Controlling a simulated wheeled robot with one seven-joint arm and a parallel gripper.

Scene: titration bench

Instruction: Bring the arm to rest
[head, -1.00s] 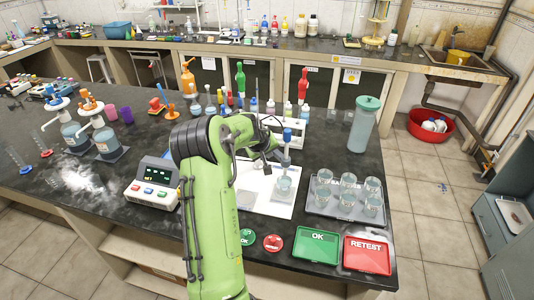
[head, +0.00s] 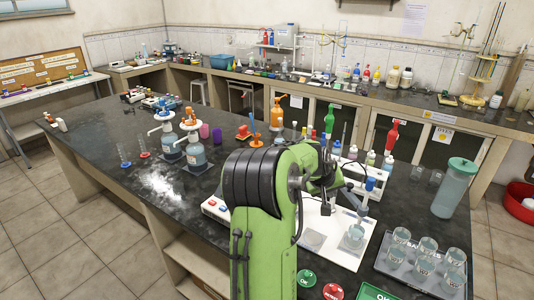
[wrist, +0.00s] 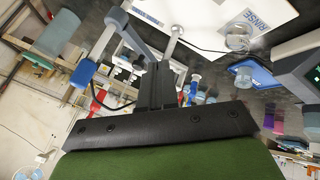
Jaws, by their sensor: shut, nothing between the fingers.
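The probe arm (head: 368,186) is a grey arm with a blue cap on a post, on the white mat (head: 345,255). It stands near a glass beaker (head: 355,237) on the mat; I cannot tell exactly where its tip points. In the wrist view the grey probe arm (wrist: 136,38) crosses the upper left, close to my fingers. The mat shows at the top with a "RINSE" label beside a small glass dish (wrist: 237,38). The standard spot's label is not readable. My gripper (head: 326,207) is shut and empty, just left of the probe arm; its dark fingers show in the wrist view (wrist: 155,85).
A tray of several beakers (head: 390,266) stands at the right, near a tall lidded jug (head: 455,187). Green and red buttons (head: 333,291) lie in front. My arm partly hides the meter (head: 214,208).

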